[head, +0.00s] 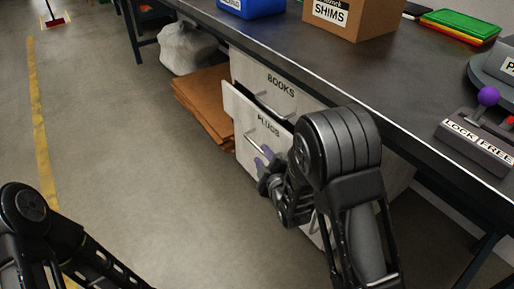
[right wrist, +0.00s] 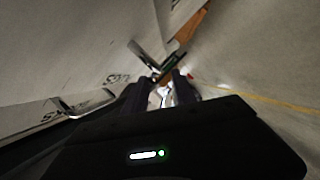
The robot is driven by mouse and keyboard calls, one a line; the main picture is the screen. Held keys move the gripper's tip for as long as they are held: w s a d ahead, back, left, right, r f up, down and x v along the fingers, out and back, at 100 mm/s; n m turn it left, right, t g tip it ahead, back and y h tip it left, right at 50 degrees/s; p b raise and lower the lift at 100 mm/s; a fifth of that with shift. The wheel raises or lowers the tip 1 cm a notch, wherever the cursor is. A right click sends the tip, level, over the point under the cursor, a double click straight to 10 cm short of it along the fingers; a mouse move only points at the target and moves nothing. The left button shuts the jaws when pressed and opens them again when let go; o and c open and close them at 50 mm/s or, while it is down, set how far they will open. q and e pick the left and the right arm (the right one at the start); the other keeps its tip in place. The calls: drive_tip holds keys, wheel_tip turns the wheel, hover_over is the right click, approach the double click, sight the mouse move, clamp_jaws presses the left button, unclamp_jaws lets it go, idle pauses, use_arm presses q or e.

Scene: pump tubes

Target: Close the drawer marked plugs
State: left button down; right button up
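The drawer marked PLUGS (head: 243,112) is in the white cabinet under the bench, below the drawer marked BOOKS (head: 247,73). It stands partly pulled out, with a dark gap along its top edge. Its bar handle (head: 254,145) shows on its front. My right gripper (head: 264,158) is at the lower right end of this handle, in front of the drawer. Its two fingers are apart in the right wrist view (right wrist: 165,82). Whether the handle lies between them I cannot tell. My left arm is at the lower left; its gripper is out of view.
The dark bench top (head: 300,45) overhangs the cabinet and carries a SHIMS box (head: 345,18), a blue bin (head: 252,5) and a lever panel (head: 475,143). Brown cardboard sheets (head: 203,100) and a grey sack (head: 186,48) lie left of the cabinet.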

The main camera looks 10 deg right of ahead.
sight(258, 148)
drive_tip(key=b+x, duration=0.1)
drive_tip(key=x, duration=0.4)
drive_tip(key=shift+w+f+b, duration=0.1)
drive_tip(key=shift+f+b, duration=0.15)
drive_tip(key=shift+b, duration=0.05)
drive_tip(key=shift+w, duration=0.6)
clamp_jaws()
idle(0.6)
